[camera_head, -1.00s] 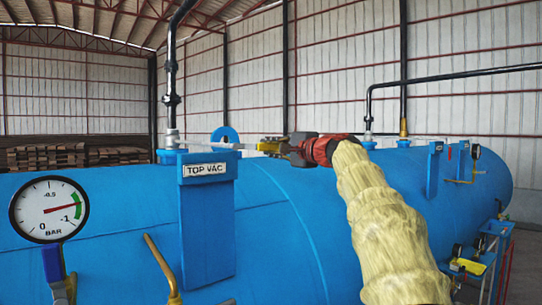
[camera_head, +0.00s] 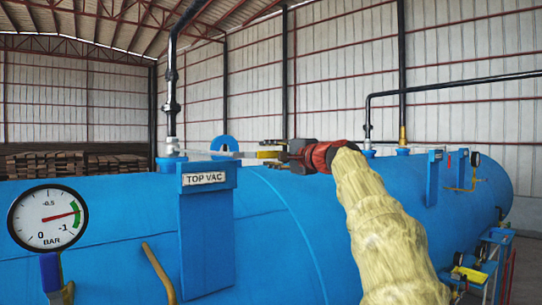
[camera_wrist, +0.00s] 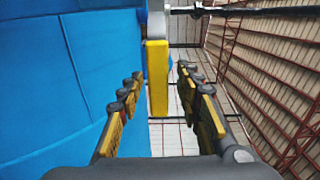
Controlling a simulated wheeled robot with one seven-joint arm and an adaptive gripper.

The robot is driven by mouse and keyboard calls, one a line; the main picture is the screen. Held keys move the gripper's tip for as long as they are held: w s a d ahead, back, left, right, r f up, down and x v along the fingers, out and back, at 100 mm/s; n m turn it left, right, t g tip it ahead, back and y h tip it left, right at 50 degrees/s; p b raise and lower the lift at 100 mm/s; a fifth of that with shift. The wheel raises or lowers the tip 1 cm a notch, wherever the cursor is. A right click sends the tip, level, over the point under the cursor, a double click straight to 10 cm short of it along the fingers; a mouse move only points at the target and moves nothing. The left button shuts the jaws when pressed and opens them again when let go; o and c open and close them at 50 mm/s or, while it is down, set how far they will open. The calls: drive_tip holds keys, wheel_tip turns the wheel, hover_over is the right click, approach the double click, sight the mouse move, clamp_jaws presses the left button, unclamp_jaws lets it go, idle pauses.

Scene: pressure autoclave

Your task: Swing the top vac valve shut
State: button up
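The top vac valve (camera_head: 172,147) sits at the foot of a black pipe, above a blue bracket with the TOP VAC label (camera_head: 203,178). Its pale lever (camera_head: 232,154) points right, across the pipe line, roughly level. The lever ends in a yellow grip, which stands upright in the wrist view (camera_wrist: 157,78). My gripper (camera_head: 274,152) comes from the right at the lever's end. In the wrist view its fingers (camera_wrist: 160,80) are apart on either side of the yellow grip, with gaps showing. Contact with the grip cannot be made out.
The blue autoclave (camera_head: 270,235) fills the lower middle. A pressure gauge (camera_head: 47,217) with a blue-handled valve (camera_head: 52,272) stands at the left. A brass-coloured pipe (camera_head: 159,271) rises in front. More pipes and valves (camera_head: 468,275) are at the right. Air above the vessel is clear.

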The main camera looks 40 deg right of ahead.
drive_tip(key=s, duration=1.2)
drive_tip(key=shift+d, duration=0.25)
idle(0.3)
